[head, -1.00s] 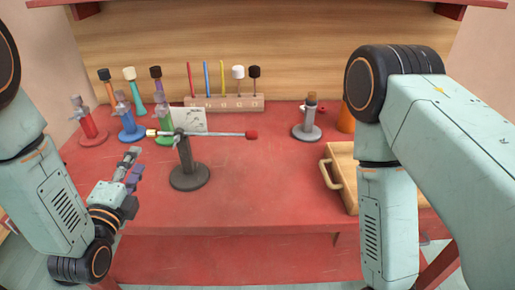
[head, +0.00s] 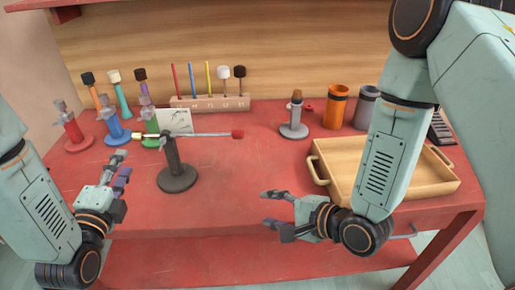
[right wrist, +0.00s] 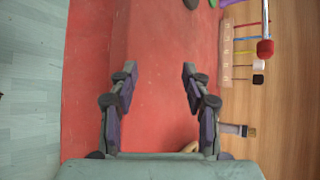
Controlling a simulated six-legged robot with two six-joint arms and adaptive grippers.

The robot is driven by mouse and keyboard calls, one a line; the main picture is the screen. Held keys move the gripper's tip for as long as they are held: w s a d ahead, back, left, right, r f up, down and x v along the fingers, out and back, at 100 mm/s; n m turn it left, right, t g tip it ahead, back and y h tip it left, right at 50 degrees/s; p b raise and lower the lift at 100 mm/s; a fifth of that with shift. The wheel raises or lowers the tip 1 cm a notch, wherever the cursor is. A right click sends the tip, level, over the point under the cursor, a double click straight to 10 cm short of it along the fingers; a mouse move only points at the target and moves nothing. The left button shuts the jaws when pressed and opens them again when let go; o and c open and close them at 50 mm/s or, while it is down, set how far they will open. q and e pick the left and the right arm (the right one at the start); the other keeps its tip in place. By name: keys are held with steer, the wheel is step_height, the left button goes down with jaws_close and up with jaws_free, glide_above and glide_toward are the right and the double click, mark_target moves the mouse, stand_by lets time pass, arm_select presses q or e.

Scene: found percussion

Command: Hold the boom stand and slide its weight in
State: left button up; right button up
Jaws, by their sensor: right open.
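The boom stand (head: 177,178) stands upright on the red table, with a dark round base and post. Its thin silver boom runs nearly level across the top, with a red end piece (head: 238,134) at right and a pale end piece (head: 137,136) at left. The red end piece also shows in the right wrist view (right wrist: 265,47). I cannot tell which piece is the weight. My left gripper (head: 119,168) is left of the base, apart from it, with its fingers spread. My right gripper (head: 266,209) is open and empty, right of the stand near the table's front.
A wooden tray (head: 318,164) lies at right, close behind my right gripper. Coloured clamp stands (head: 116,131) are at the back left, and a mallet rack (head: 209,104) at the back. A grey stand (head: 294,130) and orange cup (head: 335,106) are behind the tray. Table between stand and tray is clear.

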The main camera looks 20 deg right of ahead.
mark_target(239, 137)
steer(key=w+r+n+t, duration=0.1)
steer(key=w+r+t, duration=0.1)
steer(key=w+r, duration=0.1)
steer(key=w+r+n+t+y, duration=0.1)
steer(key=w+r, duration=0.2)
steer(key=w, duration=0.1)
steer(key=w+a+r+n+t, duration=0.1)
steer(key=w+r+t, duration=0.1)
steer(key=w+r, duration=0.1)
steer(key=shift+w+a+r+t+y, duration=0.1)
steer(key=shift+w+r+t+y, duration=0.2)
steer(key=shift+w, duration=0.2)
steer(key=x, duration=0.7)
steer(key=shift+w, duration=0.1)
steer(key=shift+a, duration=0.1)
jaws_close()
stand_by(0.5)
